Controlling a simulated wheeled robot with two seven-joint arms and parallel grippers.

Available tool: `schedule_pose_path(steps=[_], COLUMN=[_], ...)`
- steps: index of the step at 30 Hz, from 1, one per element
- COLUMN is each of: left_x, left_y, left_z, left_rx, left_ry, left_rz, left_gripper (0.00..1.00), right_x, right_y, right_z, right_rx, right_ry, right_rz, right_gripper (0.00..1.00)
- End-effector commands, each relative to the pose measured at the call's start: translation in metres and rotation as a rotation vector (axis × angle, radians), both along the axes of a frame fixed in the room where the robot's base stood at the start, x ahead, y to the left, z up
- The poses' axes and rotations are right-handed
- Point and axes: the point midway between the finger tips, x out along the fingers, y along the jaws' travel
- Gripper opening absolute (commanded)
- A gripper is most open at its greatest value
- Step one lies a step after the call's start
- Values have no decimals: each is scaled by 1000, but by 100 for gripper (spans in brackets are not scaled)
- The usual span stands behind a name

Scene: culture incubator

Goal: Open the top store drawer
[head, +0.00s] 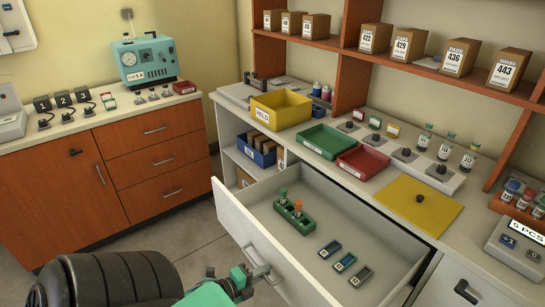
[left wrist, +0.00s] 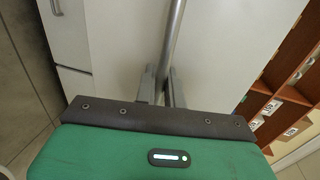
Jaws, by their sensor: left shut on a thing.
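The top store drawer (head: 235,218) is the pale drawer under the white counter in the head view, and it stands pulled well out. Inside lie a green rack (head: 295,217) with two capped tubes and three small flat labelled pieces (head: 345,263). My left gripper (head: 258,277) is at the drawer's front, shut on the metal bar handle (head: 255,260). In the left wrist view the bar (left wrist: 174,38) runs down between the two fingers (left wrist: 160,88), against the pale front. My right gripper is not in view.
The counter above holds a yellow bin (head: 280,109), a green tray (head: 325,141), a red tray (head: 363,162) and a yellow mat (head: 405,208). A lower cabinet door has a black handle (head: 466,291). Wooden drawers (head: 150,160) stand at the left; grey floor (head: 200,235) lies between.

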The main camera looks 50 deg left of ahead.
Motion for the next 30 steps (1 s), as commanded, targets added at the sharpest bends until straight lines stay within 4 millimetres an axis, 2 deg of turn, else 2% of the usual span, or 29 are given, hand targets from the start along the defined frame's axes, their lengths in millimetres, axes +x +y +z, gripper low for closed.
schedule_pose_path(steps=[3, 9, 21, 22, 24, 30], left_x=[-10, -17, -19, -18, -18, -18], left_y=[1, 1, 2, 2, 2, 1], left_z=[0, 0, 0, 0, 0, 0], left_rx=[0, 0, 0, 0, 0, 0], left_ry=[2, 1, 1, 1, 0, 0], left_rz=[2, 1, 0, 0, 0, 0], left_gripper=[0, 0, 0, 16, 26, 26], right_x=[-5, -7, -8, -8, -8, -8], right_y=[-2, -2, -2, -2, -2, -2], right_z=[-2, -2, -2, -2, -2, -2], right_rx=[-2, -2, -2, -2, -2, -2], right_ry=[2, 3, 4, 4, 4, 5], right_rz=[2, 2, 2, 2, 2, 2], right_gripper=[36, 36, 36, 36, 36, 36])
